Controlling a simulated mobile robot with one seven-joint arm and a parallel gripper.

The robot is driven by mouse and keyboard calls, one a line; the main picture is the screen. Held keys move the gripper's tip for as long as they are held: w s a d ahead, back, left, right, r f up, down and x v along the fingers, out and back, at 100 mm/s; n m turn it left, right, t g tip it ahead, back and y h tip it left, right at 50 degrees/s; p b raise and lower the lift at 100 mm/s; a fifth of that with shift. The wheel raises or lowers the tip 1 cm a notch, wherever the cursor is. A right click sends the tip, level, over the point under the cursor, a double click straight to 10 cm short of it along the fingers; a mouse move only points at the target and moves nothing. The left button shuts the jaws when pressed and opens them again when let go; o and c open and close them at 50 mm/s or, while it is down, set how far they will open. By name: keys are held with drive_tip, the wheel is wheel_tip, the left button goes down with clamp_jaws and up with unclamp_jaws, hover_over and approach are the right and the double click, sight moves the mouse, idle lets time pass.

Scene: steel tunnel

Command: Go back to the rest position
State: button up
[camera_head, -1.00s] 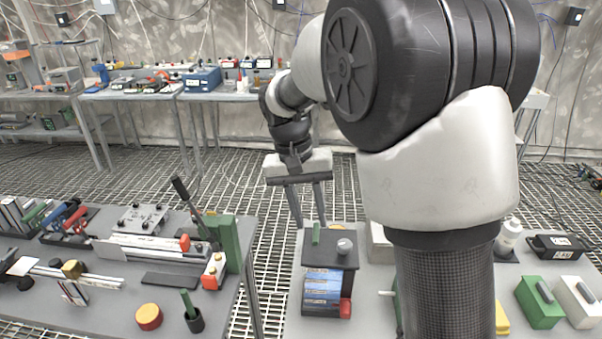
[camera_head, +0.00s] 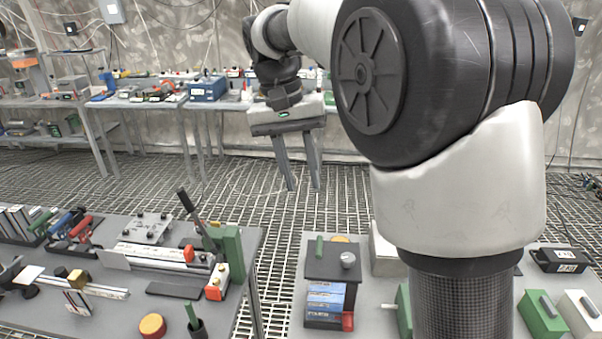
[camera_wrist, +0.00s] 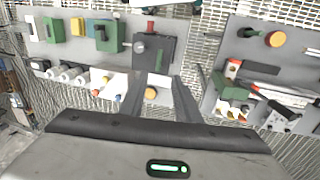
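My gripper (camera_head: 303,187) hangs in the air in the head view, above the grated floor and beyond the far edges of the two near tables. Its two grey fingers point down and stand apart, with nothing between them. In the wrist view my gripper (camera_wrist: 163,80) also shows its two fingers spread and empty, with the tables some way below. My arm fills the right of the head view and hides part of the right near table.
The right near table (camera_head: 362,318) holds a dark box with blue packs (camera_head: 325,300) and green blocks. Back benches (camera_head: 130,97) line the wall. Grated floor lies between.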

drive_tip(key=s+d+r+n+t+y+p, duration=0.1)
drive_tip(key=s+d+r, duration=0.15)
drive_tip(key=s, duration=0.25)
drive_tip(key=s+d+r+t+y+p, duration=0.1)
drive_tip(key=s+d+r, duration=0.1)
drive_tip(key=s+d, duration=0.15)
drive_tip(key=s+d+f+t+p, duration=0.1)
drive_tip(key=s+t, duration=0.1)
drive_tip(key=s, duration=0.4)
drive_tip(key=s+d+f+n+t, duration=0.1)
drive_tip(key=s+f+t, duration=0.1)
drive_tip(key=s, duration=0.4)
drive_tip(key=shift+s+d+f+p, duration=0.25)
drive_tip(key=shift+d+p, duration=0.1)
drive_tip(key=shift+p, duration=0.05)
